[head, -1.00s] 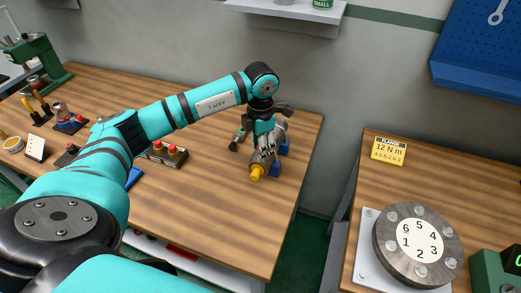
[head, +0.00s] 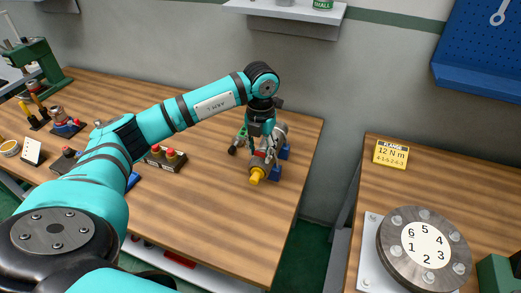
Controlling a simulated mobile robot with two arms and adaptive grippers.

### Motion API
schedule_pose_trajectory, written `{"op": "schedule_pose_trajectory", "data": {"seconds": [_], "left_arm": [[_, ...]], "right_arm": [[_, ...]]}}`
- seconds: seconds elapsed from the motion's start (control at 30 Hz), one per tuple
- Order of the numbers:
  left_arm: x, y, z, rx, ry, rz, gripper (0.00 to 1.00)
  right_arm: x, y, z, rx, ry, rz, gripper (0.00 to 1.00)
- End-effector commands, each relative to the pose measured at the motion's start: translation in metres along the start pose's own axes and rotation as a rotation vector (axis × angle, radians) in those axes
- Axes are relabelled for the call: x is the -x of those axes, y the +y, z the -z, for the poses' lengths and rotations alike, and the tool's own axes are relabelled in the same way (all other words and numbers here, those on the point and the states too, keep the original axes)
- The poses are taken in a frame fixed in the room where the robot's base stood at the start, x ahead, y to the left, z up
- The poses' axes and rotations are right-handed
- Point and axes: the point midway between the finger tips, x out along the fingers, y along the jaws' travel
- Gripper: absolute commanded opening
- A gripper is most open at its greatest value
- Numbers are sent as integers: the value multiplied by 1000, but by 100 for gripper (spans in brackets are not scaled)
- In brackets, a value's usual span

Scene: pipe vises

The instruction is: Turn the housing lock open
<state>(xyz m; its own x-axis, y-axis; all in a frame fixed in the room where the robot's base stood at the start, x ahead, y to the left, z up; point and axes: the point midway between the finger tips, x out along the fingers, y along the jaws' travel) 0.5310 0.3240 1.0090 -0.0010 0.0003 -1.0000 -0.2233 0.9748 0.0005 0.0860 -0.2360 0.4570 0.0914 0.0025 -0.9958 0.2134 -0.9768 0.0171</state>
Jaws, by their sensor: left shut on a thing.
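A grey cylindrical housing with a yellow end (head: 257,175) lies on blue supports (head: 284,152) near the right end of the left wooden bench. My left arm reaches over from the left, and my left gripper (head: 256,148) points down at the housing, shut on a part of it. The gripped part is small and mostly hidden by the gripper, so I cannot tell how far the lock is turned. My right gripper is not in view.
A box with red buttons (head: 164,157) stands left of the housing. A round flange numbered 1 to 6 (head: 425,245) and a yellow "12 N m" card (head: 391,153) are on the right bench. A gap separates the benches.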

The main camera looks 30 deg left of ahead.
Motion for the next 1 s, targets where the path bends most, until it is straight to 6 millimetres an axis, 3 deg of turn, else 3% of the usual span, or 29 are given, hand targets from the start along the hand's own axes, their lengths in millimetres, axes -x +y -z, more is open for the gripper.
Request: {"op": "schedule_pose_trajectory", "data": {"seconds": [0.53,0.57,0.7,0.73,1.0], "left_arm": [[2,1,-2,29,-5,1,4],[2,1,-2,29,-6,1,38],[2,0,-1,28,-4,1,56],[2,0,-1,28,-4,1,60],[2,0,-1,26,-2,1,60]], "right_arm": [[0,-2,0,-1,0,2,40],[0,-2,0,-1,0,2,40],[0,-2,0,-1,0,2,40],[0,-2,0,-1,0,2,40],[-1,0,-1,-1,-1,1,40]]}}
